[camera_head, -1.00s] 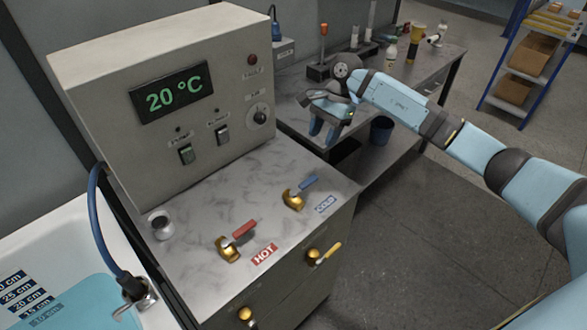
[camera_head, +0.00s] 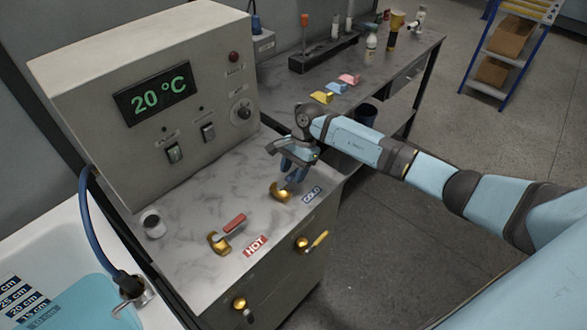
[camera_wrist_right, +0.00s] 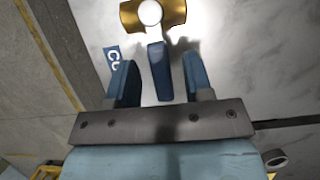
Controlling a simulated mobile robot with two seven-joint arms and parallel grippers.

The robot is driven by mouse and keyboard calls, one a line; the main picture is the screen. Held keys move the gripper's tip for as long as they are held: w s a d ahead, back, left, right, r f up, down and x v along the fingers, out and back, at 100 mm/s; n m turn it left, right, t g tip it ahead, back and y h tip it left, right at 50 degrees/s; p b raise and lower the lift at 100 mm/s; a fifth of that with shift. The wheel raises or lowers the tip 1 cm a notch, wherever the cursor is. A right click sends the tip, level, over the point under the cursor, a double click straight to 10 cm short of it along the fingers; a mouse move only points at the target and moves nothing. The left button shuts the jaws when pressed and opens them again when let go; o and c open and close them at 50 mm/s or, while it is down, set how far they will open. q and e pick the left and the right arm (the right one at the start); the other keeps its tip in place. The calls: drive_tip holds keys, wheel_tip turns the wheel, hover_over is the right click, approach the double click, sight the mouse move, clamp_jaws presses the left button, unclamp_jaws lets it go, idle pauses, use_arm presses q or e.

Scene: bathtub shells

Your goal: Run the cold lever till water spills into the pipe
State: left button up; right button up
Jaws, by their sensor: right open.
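The cold valve's brass body (camera_head: 280,192) stands on the marble counter beside the COLD label (camera_head: 311,194). My right gripper (camera_head: 293,172) is over it and hides most of the blue lever in the head view. In the right wrist view the blue cold lever (camera_wrist_right: 159,72) lies between the two open fingers of my right gripper (camera_wrist_right: 157,78), with a gap on each side. The brass valve (camera_wrist_right: 152,14) is just beyond the fingertips. The hot valve with its red lever (camera_head: 233,224) is to the left. I do not see my left gripper.
A control box (camera_head: 150,95) reading 20 °C stands behind the valves. A blue hose (camera_head: 92,225) runs to a fitting at the tub (camera_head: 45,240) on the left, which holds blue water.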

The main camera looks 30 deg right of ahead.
clamp_jaws()
